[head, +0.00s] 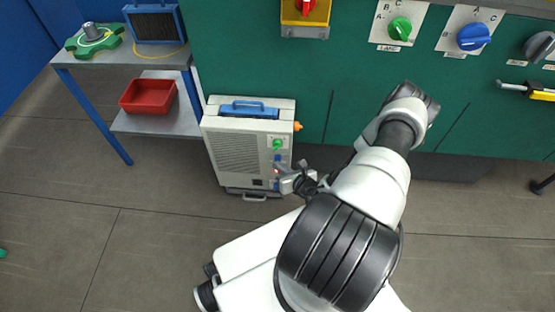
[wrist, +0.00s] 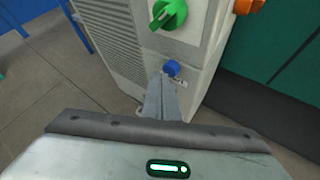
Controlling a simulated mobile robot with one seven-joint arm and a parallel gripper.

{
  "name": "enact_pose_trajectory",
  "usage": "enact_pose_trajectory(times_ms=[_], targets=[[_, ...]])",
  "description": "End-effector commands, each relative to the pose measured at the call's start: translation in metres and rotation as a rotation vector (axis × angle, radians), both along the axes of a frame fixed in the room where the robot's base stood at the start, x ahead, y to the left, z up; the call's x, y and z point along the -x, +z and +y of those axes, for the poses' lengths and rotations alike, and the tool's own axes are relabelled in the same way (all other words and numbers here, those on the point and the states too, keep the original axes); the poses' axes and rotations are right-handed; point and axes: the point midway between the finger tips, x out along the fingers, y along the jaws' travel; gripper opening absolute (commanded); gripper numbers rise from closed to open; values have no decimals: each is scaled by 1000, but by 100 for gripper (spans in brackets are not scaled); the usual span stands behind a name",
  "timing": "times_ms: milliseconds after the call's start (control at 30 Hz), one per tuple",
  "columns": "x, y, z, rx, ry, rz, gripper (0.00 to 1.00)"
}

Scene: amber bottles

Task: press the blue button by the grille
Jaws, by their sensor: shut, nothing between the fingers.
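The blue button (wrist: 172,67) is a small round knob on the front of a white cabinet. It shows clearly in the wrist view, below a green knob (wrist: 168,14) and to the right of the grille (wrist: 108,28). My gripper (wrist: 161,78) is shut and empty. Its fingertips are just below and left of the button in the picture, very close; I cannot tell whether they touch it. In the head view my gripper (head: 281,170) is at the right part of the cabinet front (head: 222,129) and hides some of it.
An orange knob (head: 297,126) sticks out of the cabinet's right side. A blue handle (head: 248,109) is on top. A grey table (head: 140,54) with a red bin (head: 148,96) on its lower shelf stands left. Green panels with knobs are behind. The floor at left is open.

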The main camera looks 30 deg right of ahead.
Motion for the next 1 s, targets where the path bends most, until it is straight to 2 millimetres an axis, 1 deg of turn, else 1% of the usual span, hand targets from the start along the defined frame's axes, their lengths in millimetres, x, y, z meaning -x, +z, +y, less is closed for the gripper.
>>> enact_pose_trajectory(times_ms=[633,1000], targets=[[-7,0,-5,1,0,-1,0],[-6,1,-4,0,0,-2,0]])
